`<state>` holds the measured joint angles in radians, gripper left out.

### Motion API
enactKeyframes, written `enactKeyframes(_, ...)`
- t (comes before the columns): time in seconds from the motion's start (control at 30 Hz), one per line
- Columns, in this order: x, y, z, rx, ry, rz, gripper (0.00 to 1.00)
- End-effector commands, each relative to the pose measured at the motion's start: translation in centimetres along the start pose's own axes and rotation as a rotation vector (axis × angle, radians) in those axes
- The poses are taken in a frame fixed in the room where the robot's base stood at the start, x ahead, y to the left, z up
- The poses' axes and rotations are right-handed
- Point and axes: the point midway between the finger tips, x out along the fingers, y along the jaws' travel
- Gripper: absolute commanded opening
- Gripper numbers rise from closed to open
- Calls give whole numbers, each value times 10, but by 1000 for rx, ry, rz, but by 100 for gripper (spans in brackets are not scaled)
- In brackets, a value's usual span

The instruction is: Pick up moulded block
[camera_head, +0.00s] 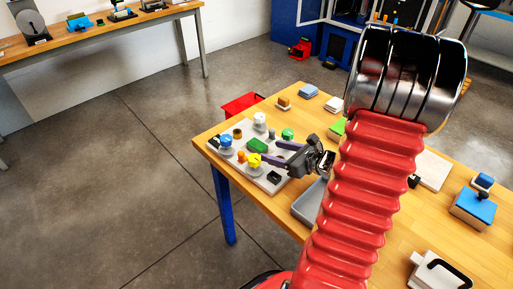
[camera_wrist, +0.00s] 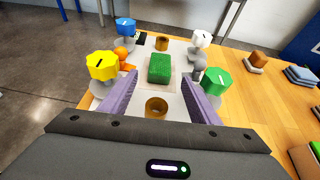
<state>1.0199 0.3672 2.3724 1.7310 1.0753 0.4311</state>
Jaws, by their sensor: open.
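The moulded block is likely the green rectangular block (camera_head: 257,145) at the middle of a pale board (camera_head: 272,185) on the wooden table. In the wrist view the green block (camera_wrist: 160,67) lies on a light square patch, straight ahead between the tips of my purple fingers. My gripper (camera_head: 270,151) is open and empty, low over the near right side of the board. Its fingers (camera_wrist: 160,78) point at the block, and it appears just beyond them. I cannot tell the exact gap.
Yellow (camera_wrist: 102,66), blue (camera_wrist: 125,26), white (camera_wrist: 202,40) and green (camera_wrist: 216,81) knobs stand around the block. A brown ring (camera_wrist: 157,106) sits between my fingers; another brown ring (camera_wrist: 162,43) is behind the block. A grey tray (camera_head: 307,203) lies beside the board.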

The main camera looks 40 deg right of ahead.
Motion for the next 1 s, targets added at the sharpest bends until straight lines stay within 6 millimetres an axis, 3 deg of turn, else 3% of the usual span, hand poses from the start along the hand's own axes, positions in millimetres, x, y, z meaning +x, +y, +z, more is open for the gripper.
enactKeyframes(0.37, 2, 0, 0, 1, 0, -1, 56)
enactKeyframes(0.8, 48, 1, 3, 1, 0, 0, 56)
enactKeyframes(1.0, 52, 1, 3, 1, 1, -1, 56)
